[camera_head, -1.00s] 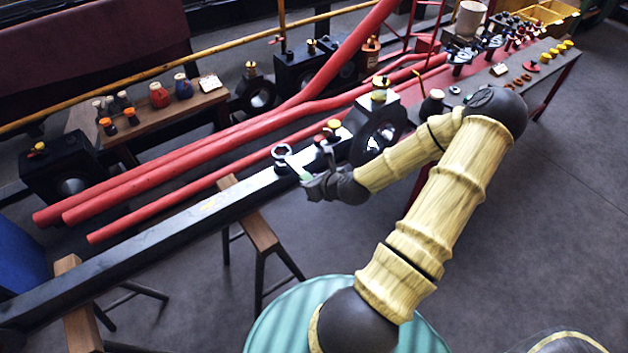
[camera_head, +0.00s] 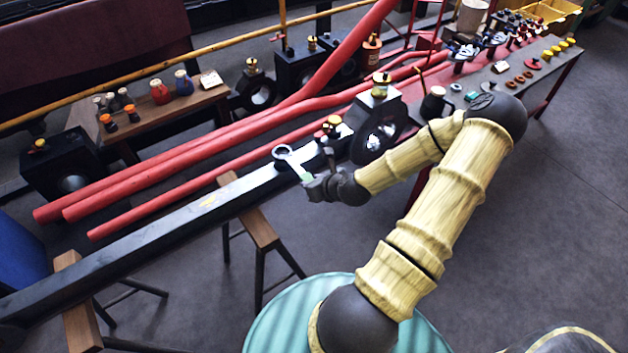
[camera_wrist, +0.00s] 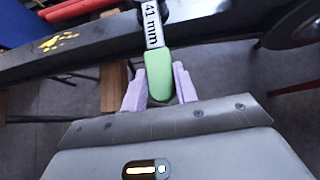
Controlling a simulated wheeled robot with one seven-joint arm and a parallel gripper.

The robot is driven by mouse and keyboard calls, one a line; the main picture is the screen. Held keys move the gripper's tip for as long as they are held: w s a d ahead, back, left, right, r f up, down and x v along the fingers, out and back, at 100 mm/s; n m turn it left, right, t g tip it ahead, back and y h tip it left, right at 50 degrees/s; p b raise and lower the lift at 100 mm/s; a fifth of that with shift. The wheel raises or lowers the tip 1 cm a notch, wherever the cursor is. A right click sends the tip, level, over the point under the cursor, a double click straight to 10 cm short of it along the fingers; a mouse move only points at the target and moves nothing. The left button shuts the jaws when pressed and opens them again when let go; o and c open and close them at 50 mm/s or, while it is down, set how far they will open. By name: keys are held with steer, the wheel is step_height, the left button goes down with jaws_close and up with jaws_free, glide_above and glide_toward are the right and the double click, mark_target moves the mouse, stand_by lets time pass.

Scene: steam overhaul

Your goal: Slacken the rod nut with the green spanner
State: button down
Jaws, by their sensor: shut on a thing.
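The green spanner (camera_wrist: 159,78), marked 41 mm, has a green handle and a pale metal shank. My gripper (camera_wrist: 160,84) is shut on its handle, with one lilac finger on each side. In the head view, my gripper (camera_head: 310,184) is just in front of the dark rod (camera_head: 150,235). The spanner's ring end (camera_head: 283,153) is over the rod's top near its right end. The rod nut cannot be made out, so I cannot tell whether the ring is around it. In the wrist view the ring end is cut off at the top edge.
A black block with a large bore (camera_head: 377,137) stands just right of my gripper. Red pipes (camera_head: 160,168) run behind the rod. Wooden trestles (camera_head: 250,212) stand under it. A long bench (camera_head: 505,75) with small parts extends at the upper right.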

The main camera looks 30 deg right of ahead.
steer(key=shift+w, duration=0.15)
steer(key=shift+d+r, duration=0.1)
steer(key=shift+a+f, duration=0.2)
steer(key=shift+a, duration=0.1)
steer(key=shift+s, duration=0.2)
steer(key=shift+d+f+b, duration=0.15)
steer(key=shift+f+b, duration=0.2)
steer(key=shift+f, duration=0.1)
steer(key=shift+f+b, duration=0.4)
steer(key=shift+f, duration=0.25)
